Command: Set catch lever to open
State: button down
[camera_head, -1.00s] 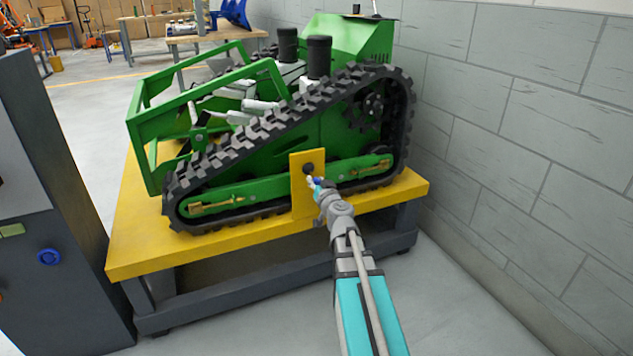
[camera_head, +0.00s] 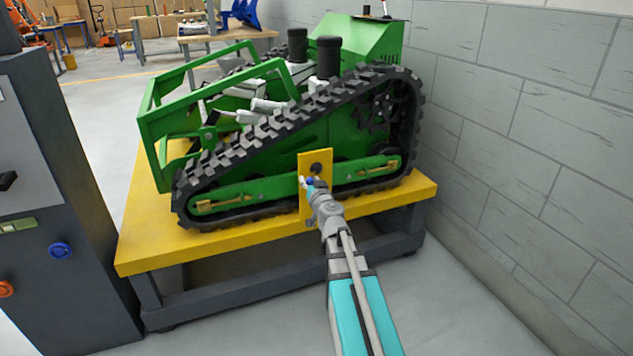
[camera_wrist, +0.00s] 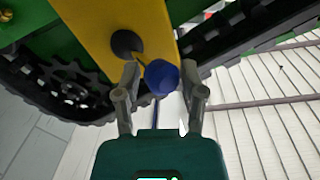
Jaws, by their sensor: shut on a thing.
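The catch lever has a blue knob (camera_wrist: 161,77) on a thin arm that runs from a black round pivot (camera_wrist: 126,44). The pivot sits on an upright yellow plate (camera_head: 306,201) on the side of the green tracked carrier (camera_head: 262,186). In the head view, the knob lies below and a little left of the pivot. My gripper (camera_head: 308,183) is at the knob, its two fingers on either side of it, shut on it. Part of the lever is hidden by the fingers in the head view.
The carrier stands on a yellow-topped bench (camera_head: 150,245) with dark legs. A grey block wall (camera_head: 530,150) is close on the right. A grey cabinet (camera_head: 65,200) with a blue button (camera_head: 60,250) stands on the left. Floor is open in front of the bench.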

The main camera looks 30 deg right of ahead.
jog(key=shift+a, duration=0.2)
jog(key=shift+c, duration=2)
grip_release()
jog(key=shift+d, duration=0.1)
jog(key=s+a, duration=0.1)
jog(key=s, duration=0.6)
jog(key=shift+s, duration=0.25)
